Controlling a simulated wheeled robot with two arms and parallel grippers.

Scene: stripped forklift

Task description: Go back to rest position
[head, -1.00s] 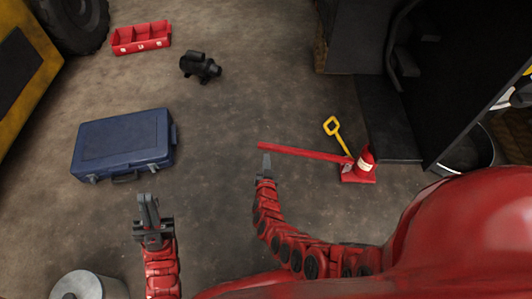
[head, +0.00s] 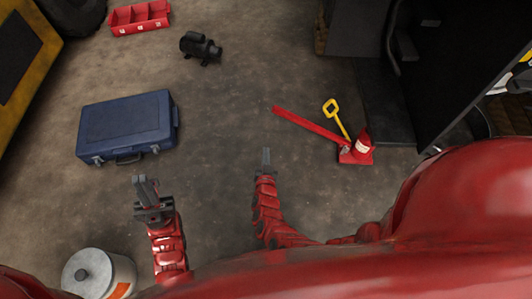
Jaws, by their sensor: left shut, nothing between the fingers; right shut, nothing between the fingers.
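My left gripper (head: 146,188) is in the lower left of the head view. It is shut and empty, over bare floor below the blue case. My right gripper (head: 266,158) is near the middle of the view. It is shut and empty, over bare floor, to the left of the red jack and apart from it. Both red arms reach up from the bottom of the view.
A blue case (head: 127,125) lies at left. A red jack (head: 356,152) with a long red handle (head: 308,126) and a yellow-handled tool (head: 333,112) are at right. A metal can (head: 98,274) stands lower left. A black motor (head: 200,47) and red tray (head: 140,18) are at the top.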

